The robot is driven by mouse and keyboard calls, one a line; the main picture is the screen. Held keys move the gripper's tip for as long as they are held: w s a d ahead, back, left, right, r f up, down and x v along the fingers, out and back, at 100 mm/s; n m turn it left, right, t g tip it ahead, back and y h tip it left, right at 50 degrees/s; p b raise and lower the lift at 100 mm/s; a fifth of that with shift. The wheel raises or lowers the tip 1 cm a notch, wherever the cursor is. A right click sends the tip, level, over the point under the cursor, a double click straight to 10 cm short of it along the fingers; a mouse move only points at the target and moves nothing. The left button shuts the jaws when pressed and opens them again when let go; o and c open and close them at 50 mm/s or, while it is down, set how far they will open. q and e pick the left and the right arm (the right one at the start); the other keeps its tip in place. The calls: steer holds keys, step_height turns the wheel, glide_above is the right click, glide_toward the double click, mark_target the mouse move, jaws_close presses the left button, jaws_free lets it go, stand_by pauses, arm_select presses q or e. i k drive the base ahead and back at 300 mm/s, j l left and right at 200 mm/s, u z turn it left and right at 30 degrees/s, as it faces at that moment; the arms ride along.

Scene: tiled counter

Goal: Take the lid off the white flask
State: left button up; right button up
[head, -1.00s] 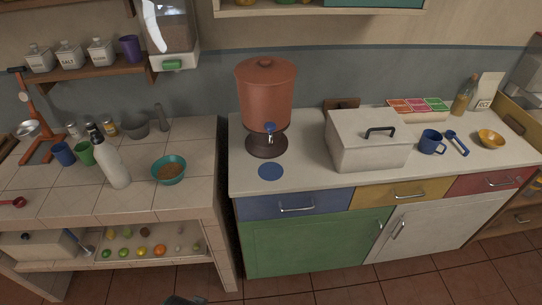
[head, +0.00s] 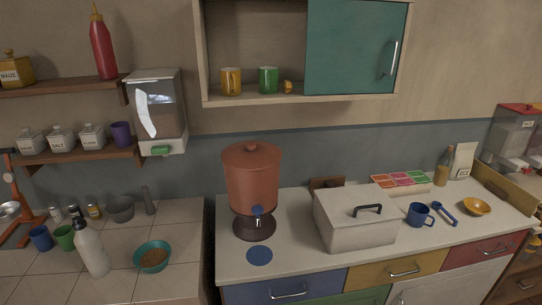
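The white flask (head: 91,249) stands upright on the tiled counter at the lower left of the head view. Its top is dark and sits close to a green cup; at this size I cannot make out the lid's details. Neither of my grippers shows in the head view now.
Near the flask are a green cup (head: 64,238), a blue cup (head: 41,238), a teal bowl (head: 152,257) and a grey mortar (head: 121,209). Shelves (head: 75,152) hang above. A terracotta dispenser (head: 253,180) and white box (head: 350,222) stand right, past a gap.

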mark_target(79, 224)
steer(key=u, duration=1.45)
steer(key=i+l+z, duration=0.15)
steer(key=i+z, duration=0.5)
steer(key=z, duration=0.2)
